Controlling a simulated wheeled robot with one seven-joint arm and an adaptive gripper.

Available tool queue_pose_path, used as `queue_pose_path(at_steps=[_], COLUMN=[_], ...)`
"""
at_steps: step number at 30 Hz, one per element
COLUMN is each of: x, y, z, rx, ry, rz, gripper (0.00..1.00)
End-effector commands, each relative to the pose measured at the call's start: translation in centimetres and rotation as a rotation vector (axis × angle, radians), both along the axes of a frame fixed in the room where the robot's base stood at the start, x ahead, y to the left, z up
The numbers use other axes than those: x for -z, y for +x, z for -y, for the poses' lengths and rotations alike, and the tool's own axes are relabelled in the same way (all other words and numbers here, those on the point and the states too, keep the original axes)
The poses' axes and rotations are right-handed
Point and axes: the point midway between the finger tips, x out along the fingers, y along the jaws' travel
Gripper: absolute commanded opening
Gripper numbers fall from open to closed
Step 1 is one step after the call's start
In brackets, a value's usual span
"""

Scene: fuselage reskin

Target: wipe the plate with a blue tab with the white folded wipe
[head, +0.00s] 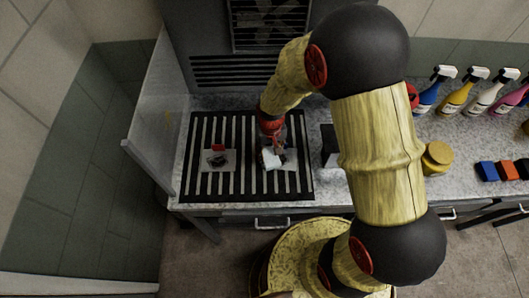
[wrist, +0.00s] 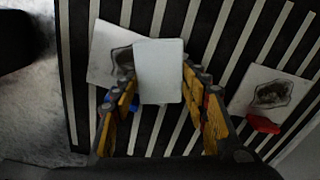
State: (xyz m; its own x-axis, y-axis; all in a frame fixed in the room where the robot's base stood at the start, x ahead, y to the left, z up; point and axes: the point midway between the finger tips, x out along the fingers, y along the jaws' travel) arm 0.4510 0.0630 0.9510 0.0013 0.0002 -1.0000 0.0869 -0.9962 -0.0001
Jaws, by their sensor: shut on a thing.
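My gripper (wrist: 160,92) is shut on the white folded wipe (wrist: 158,66), which sticks out flat past the fingertips. A pale plate with a dark smudge (wrist: 104,52) lies on the slatted grate, partly covered from view by the wipe. A bit of blue (wrist: 106,98) shows beside the left finger at this plate's near edge; most of it is hidden. In the head view my gripper (head: 271,143) is low over the right side of the grate, with the white wipe (head: 269,158) at that plate. I cannot tell whether the wipe touches it.
A second smudged plate (wrist: 280,82) with a red tab (wrist: 262,125) lies on the black slatted grate (head: 247,187), left of my gripper in the head view. A dark box (head: 330,150) stands right of the grate. Spray bottles (head: 455,97) and coloured blocks (head: 487,171) are farther right.

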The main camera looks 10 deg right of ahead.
Motion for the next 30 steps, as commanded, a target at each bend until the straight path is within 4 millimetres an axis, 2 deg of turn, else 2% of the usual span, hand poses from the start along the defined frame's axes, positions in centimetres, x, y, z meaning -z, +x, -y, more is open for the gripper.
queue_pose_path(at_steps=[7,16,25,30], x=[0.1,0.3,0.3,0.2], y=[-0.2,-0.8,-1.0,-1.2], z=[0.8,3.1,4.1,5.4], rx=[0.001,0.002,0.001,0.003], ry=[0.000,0.000,0.000,0.000], rz=[-0.001,-0.002,-0.002,-0.001], gripper=[0.24,0.24,0.24,0.24])
